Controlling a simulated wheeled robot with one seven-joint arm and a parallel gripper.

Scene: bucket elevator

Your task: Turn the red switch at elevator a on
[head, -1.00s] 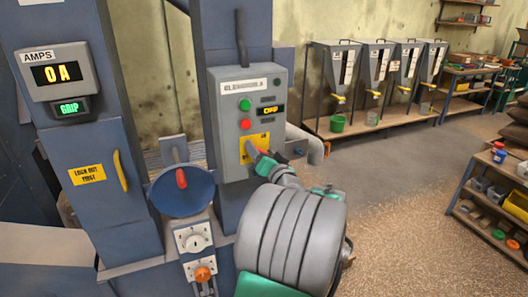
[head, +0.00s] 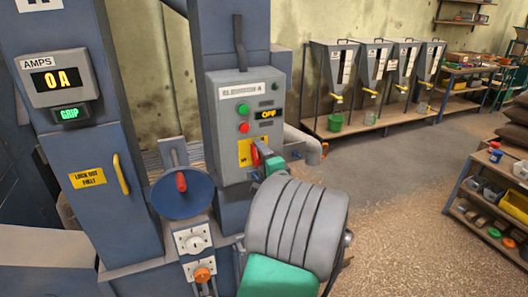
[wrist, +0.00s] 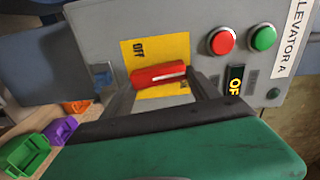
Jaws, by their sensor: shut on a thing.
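The control box (head: 232,163) labelled Elevator A stands on the blue column, and its display (head: 265,114) reads OFF. The red switch (head: 256,155) sits on a yellow plate low on the box. In the wrist view the red switch (wrist: 158,75) lies nearly level across the yellow plate (wrist: 172,52), with the word OFF above it. My gripper (wrist: 160,86) is at the switch, shut on its red handle. In the head view my gripper (head: 264,157) partly hides the switch.
A green button (head: 243,107) and a red button (head: 244,127) are above the switch. A blue disc with a red handle (head: 181,182) and a dial panel stand at the left. A grey pipe (head: 302,142) bends out at the right. Open floor lies further right.

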